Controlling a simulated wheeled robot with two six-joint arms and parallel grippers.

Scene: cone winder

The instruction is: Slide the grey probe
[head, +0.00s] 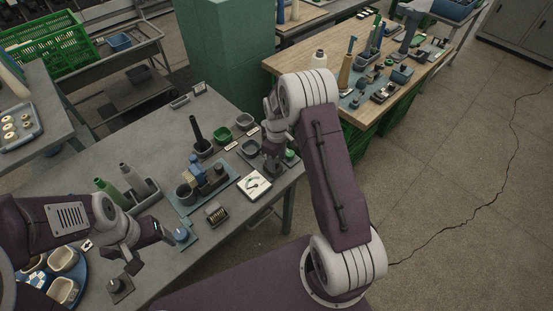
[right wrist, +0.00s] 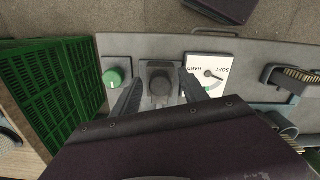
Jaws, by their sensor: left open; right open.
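A dark grey upright probe (right wrist: 160,82) stands on a grey plate in the right wrist view. My right gripper (right wrist: 157,92) is open, with one finger on each side of it; I cannot tell whether they touch it. In the head view my right gripper (head: 273,150) is over the right end of the grey table and mostly hides the probe. A white dial (right wrist: 208,74) marked SOFT and HARD is to the right of the probe, and it also shows in the head view (head: 256,184). My left gripper (head: 160,231) is open and empty over the table's front left.
A green knob (right wrist: 114,77) is left of the probe. A green crate (right wrist: 56,85) stands past the table's end.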

